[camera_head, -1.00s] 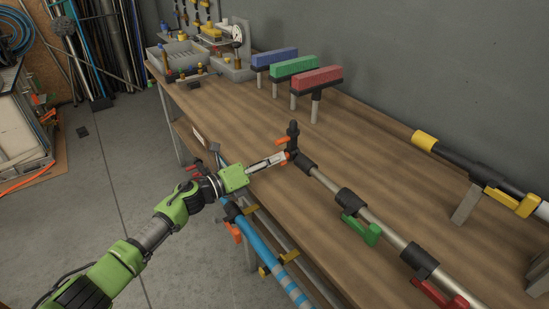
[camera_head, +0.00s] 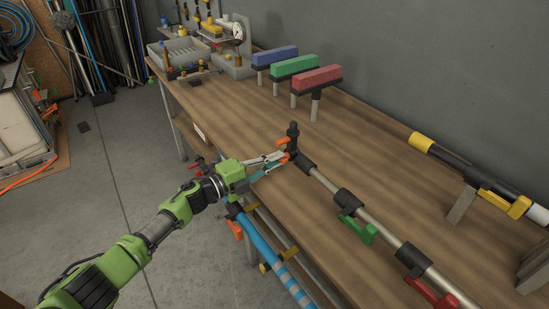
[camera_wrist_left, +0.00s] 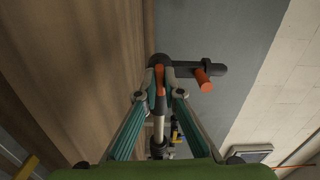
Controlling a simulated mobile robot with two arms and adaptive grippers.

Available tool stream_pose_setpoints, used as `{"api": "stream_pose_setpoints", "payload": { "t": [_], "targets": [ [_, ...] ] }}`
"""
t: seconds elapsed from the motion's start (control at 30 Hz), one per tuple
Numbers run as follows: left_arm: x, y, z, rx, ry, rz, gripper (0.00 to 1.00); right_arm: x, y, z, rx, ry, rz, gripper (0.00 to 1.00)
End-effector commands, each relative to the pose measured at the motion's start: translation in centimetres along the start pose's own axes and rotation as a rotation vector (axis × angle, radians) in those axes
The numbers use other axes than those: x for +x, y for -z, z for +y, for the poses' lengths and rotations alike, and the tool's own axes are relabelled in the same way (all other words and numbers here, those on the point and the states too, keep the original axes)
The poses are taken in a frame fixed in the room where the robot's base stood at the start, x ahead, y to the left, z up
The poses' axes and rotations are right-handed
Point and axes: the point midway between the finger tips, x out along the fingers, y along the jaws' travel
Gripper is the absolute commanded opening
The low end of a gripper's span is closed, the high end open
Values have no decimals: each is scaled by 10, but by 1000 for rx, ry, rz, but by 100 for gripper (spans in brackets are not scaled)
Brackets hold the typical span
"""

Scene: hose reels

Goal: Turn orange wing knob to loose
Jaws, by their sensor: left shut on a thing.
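The orange wing knob (camera_wrist_left: 160,78) sits on a black fitting at the end of a metal pole, and in the head view it shows small (camera_head: 284,156) at the fingertips. My left gripper (camera_wrist_left: 161,74) is shut on this wing, one teal finger on each side. The black fitting (camera_wrist_left: 186,67) carries a second orange piece (camera_wrist_left: 203,80), which stands apart from the fingers. The fingers partly hide the knob's base. My right gripper is not in view.
The pole (camera_head: 376,222) runs along the wooden bench (camera_head: 215,120) with green (camera_head: 358,228) and red (camera_head: 430,293) levers. Blue, green and red blocks on posts stand behind. A yellow-ended pole (camera_head: 440,153) lies by the wall. Blue pipes (camera_head: 262,245) run below the bench edge.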

Motion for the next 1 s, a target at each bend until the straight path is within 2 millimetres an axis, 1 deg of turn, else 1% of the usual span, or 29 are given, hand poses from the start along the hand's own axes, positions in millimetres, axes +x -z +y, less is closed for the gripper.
{"api": "stream_pose_setpoints", "payload": {
  "t": [0.03, 0.3, 0.77, 0.8, 0.83, 0.87, 1.0],
  "targets": [
    [2, 2, -3, -22, 4, 5, 0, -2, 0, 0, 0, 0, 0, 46],
    [2, 3, -2, -96, 4, 7, 0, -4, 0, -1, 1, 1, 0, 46],
    [2, 3, -2, -107, 4, 7, 0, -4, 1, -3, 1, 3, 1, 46],
    [2, 3, -2, -107, 4, 7, 13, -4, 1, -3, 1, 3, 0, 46],
    [2, 3, -2, -107, 4, 7, 21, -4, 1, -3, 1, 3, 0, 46],
    [2, 3, -2, -107, 4, 7, 25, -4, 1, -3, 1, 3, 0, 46],
    [2, 3, -1, -107, 3, 6, 25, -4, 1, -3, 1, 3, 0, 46]
  ]
}}
